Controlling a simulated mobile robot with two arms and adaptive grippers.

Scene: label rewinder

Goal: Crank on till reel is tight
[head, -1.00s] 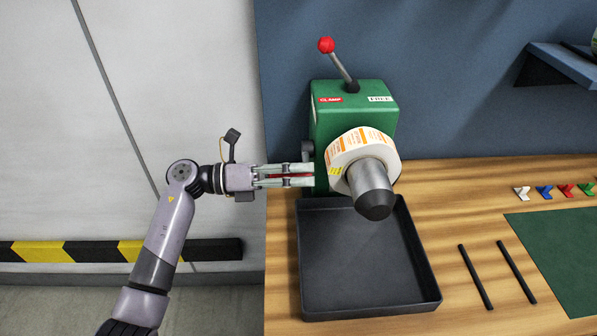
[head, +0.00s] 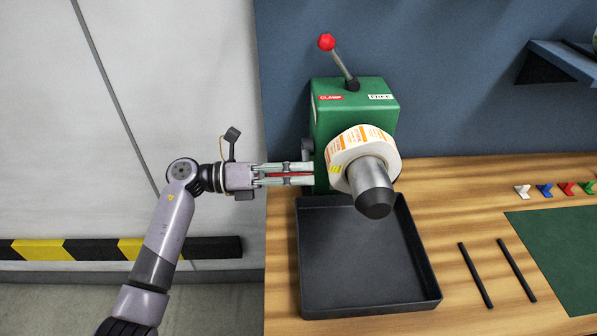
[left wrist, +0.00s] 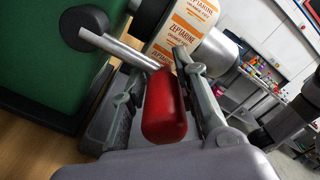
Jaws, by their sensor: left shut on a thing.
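The green rewinder (head: 352,115) stands at the back left of the bench. Its label reel (head: 350,147), white with orange print, sits around a grey spindle (head: 370,185); the reel also shows in the left wrist view (left wrist: 185,28). My left gripper (head: 302,174) is at the rewinder's left side, shut on the red crank handle (left wrist: 164,105). The handle joins a bare metal rod (left wrist: 125,47) leading to a dark hub (left wrist: 84,28). In the head view the fingers mostly hide the handle. Reel tightness cannot be told. My right gripper is not in view.
A red-knobbed lever (head: 340,62) rises from the rewinder's top, leaning left to the CLAMP label. A black empty tray (head: 430,290) lies below the spindle. Two black rods (head: 475,275), a green mat (head: 560,255) and small coloured pieces (head: 545,190) lie to the right.

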